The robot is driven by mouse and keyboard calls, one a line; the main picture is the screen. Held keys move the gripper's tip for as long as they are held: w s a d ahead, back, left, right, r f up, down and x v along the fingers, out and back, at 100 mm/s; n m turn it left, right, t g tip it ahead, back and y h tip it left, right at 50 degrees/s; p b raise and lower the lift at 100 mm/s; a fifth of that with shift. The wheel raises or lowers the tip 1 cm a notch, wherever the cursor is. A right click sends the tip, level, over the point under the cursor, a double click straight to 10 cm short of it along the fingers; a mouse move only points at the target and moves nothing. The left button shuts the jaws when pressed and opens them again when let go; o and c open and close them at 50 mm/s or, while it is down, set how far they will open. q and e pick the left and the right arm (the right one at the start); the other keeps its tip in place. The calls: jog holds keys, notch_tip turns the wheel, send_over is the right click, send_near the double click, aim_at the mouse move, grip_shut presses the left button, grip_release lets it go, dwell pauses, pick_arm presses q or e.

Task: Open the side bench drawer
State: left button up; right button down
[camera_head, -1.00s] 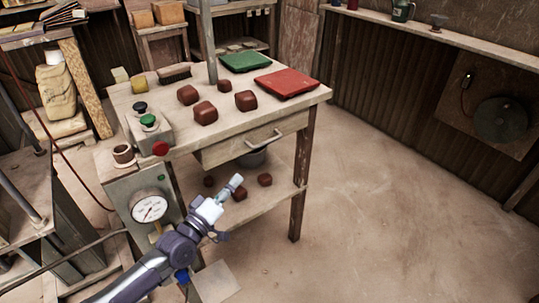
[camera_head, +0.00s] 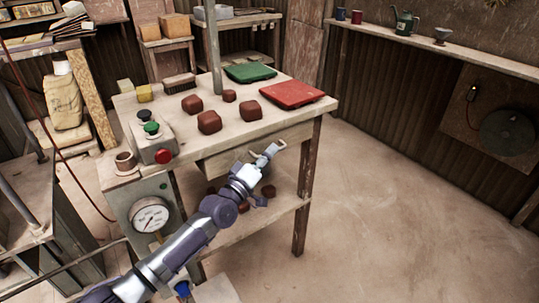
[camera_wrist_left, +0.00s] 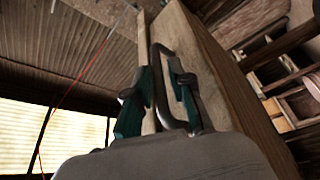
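The side bench drawer (camera_head: 222,163) is a wooden front under the bench top, and it looks closed. My left gripper (camera_head: 268,152) is in front of it at its metal handle. In the left wrist view the curved handle (camera_wrist_left: 160,98) passes between the two green-sided fingers of my left gripper (camera_wrist_left: 162,88). The fingers stand apart, one on each side of the handle, with no clear grip on it. In the head view the gripper hides most of the handle. My right gripper is not in view.
The bench top (camera_head: 282,118) holds several brown blocks, a green tray (camera_head: 250,73), a red tray (camera_head: 292,94) and a button box (camera_head: 155,142). A pressure gauge (camera_head: 150,215) is on the front left. A lower shelf (camera_head: 275,212) runs below. The floor to the right is clear.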

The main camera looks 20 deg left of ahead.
pick_arm(q)
jog(key=shift+w+d+r, duration=0.1)
jog(key=shift+w, duration=0.1)
jog(key=shift+c, duration=0.2)
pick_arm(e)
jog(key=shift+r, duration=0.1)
pick_arm(q)
grip_shut()
